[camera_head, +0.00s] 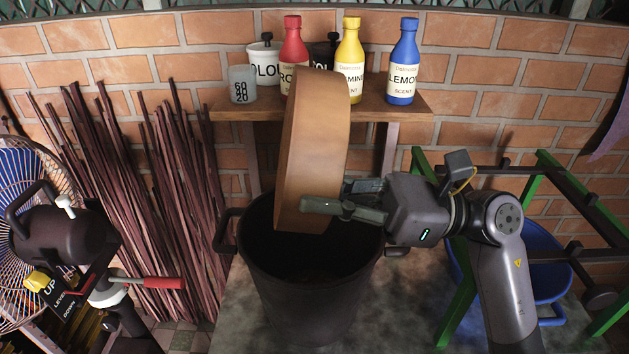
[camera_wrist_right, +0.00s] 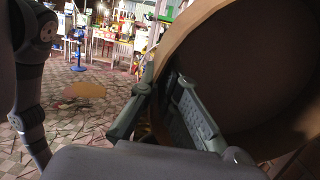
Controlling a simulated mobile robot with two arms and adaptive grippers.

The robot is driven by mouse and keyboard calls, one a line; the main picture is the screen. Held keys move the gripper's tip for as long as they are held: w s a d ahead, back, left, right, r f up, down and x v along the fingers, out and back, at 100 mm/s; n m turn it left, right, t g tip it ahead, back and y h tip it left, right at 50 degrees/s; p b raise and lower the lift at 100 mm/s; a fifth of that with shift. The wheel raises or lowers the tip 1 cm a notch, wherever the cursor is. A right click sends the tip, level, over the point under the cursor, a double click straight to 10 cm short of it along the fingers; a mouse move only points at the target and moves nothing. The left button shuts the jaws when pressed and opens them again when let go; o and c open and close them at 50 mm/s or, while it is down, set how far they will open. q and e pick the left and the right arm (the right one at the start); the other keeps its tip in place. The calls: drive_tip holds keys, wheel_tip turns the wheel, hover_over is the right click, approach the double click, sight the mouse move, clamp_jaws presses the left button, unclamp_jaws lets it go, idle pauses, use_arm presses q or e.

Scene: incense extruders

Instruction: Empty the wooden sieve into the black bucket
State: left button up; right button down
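The wooden sieve (camera_head: 318,135) is a round tan-brown hoop, tipped up on edge over the black bucket (camera_head: 310,295). Its outer wall faces the head camera, so its inside is hidden there. My right gripper (camera_head: 330,198) is shut on the sieve's wall near its lower part, one finger on each side. In the right wrist view the sieve (camera_wrist_right: 178,40) shows its dark inner side at the right, beside the gripper fingers (camera_wrist_right: 163,80). The bucket is upright, and its inside is too dark to tell its contents. My left gripper is not in view.
A wooden shelf (camera_head: 225,107) behind holds red (camera_head: 292,55), yellow (camera_head: 351,60) and blue (camera_head: 402,62) bottles and a grey cup (camera_head: 242,84). Dark sticks (camera_head: 180,150) lean at left near a machine (camera_head: 65,235). A green frame (camera_head: 460,290) and blue tub (camera_head: 548,265) stand right.

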sight(323, 169)
wheel_tip(323, 169, up, 6)
drive_tip(key=p, duration=0.3)
drive_tip(key=shift+r, duration=0.1)
